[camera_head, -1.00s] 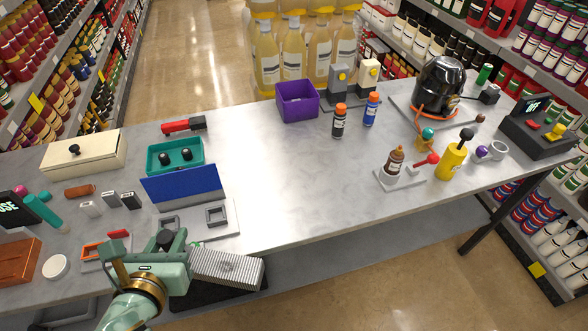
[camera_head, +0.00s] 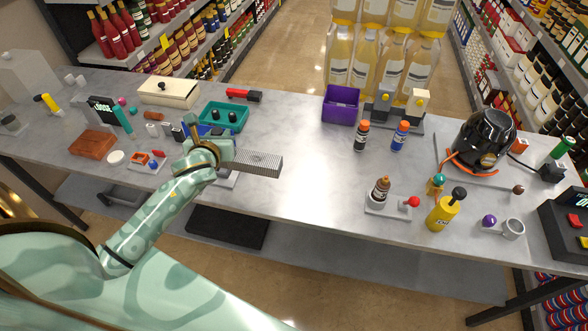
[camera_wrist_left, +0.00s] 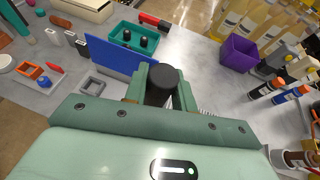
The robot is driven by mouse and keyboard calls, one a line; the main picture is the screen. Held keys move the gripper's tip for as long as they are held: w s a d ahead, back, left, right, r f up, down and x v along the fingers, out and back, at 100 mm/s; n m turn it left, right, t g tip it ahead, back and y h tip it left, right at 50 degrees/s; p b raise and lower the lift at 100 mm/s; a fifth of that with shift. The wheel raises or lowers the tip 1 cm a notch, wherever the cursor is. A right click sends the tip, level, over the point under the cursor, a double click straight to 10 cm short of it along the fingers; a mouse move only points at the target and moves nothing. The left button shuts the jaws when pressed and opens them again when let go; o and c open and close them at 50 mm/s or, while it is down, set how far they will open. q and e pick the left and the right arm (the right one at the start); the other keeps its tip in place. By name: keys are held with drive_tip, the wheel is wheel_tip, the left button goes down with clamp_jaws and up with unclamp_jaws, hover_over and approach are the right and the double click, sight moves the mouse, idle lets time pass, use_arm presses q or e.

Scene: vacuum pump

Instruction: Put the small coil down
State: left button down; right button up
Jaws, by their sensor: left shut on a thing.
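The small coil (camera_head: 260,163) looks like a ribbed grey block, and a black knob (camera_wrist_left: 161,86) shows between my fingers in the left wrist view. My left gripper (camera_head: 212,152) is shut on it and holds it out level to the right, over the front part of the grey table (camera_head: 310,190). Whether it touches anything below is hard to tell. The gripper and coil hide much of a pale plate (camera_head: 228,181) with a grey square socket (camera_wrist_left: 93,84) and an upright blue panel (camera_wrist_left: 118,56). My right gripper is not in view.
A teal tray (camera_head: 222,117) with two black knobs stands behind the blue panel. A purple bin (camera_head: 340,105) is at the back. A brown bottle (camera_head: 381,188) and a yellow bottle (camera_head: 446,210) stand to the right. The table between coil and bottles is clear.

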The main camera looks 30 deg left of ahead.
use_arm(q)
drive_tip(key=w+d+f+b, duration=0.2)
drive_tip(key=w+d+f, duration=0.1)
drive_tip(key=f, duration=0.1)
drive_tip(key=w+d+f+b, duration=0.2)
drive_tip(key=w+d+f, duration=0.1)
drive_tip(key=d+f, duration=0.1)
drive_tip(key=w+d+f+b, duration=0.3)
drive_tip(key=f, duration=0.2)
drive_tip(key=shift+d, duration=0.15)
drive_tip(key=shift+r, duration=0.1)
drive_tip(key=c, duration=1.1)
unclamp_jaws()
drive_tip(key=shift+c, duration=0.2)
